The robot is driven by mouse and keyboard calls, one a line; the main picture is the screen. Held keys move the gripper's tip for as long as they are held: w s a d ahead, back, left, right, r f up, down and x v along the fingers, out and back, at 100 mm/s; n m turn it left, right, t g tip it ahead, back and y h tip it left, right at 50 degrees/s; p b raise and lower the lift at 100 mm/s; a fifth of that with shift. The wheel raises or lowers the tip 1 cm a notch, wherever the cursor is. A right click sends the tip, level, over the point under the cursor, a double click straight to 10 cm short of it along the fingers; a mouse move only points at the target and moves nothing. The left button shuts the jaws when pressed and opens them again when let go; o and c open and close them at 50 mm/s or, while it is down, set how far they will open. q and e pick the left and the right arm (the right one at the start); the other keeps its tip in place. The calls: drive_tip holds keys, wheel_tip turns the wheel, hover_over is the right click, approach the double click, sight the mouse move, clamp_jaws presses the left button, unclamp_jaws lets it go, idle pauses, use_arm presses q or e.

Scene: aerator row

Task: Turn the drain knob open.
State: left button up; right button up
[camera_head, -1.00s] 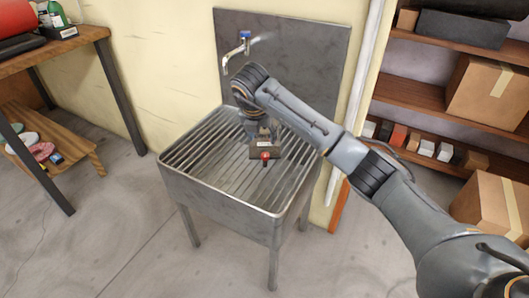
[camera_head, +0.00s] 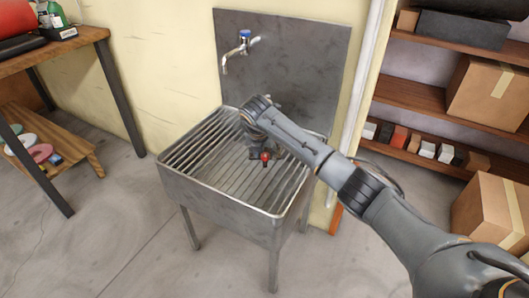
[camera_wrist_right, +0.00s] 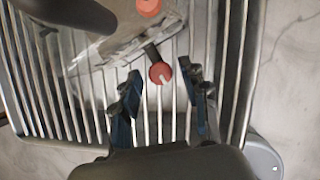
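The drain knob is a small round red knob (camera_head: 265,157) on a short dark stem over the slatted sink. It also shows in the right wrist view (camera_wrist_right: 160,75), with a light mark on its face. My right gripper (camera_wrist_right: 159,70) is open, its two dark blue fingers on either side of the knob, with a gap visible on both sides. In the head view my right gripper (camera_head: 256,149) is low over the sink, beside the knob, and its wrist partly hides what the knob is mounted on. My left gripper is in neither view.
The metal sink (camera_head: 222,198) has a slatted top and a raised rim. A wall tap (camera_head: 238,52) with a blue top stands behind it on a grey backplate (camera_head: 300,62). A wooden bench (camera_head: 60,45) is at left, shelves (camera_head: 420,78) and boxes at right.

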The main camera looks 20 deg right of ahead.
clamp_jaws()
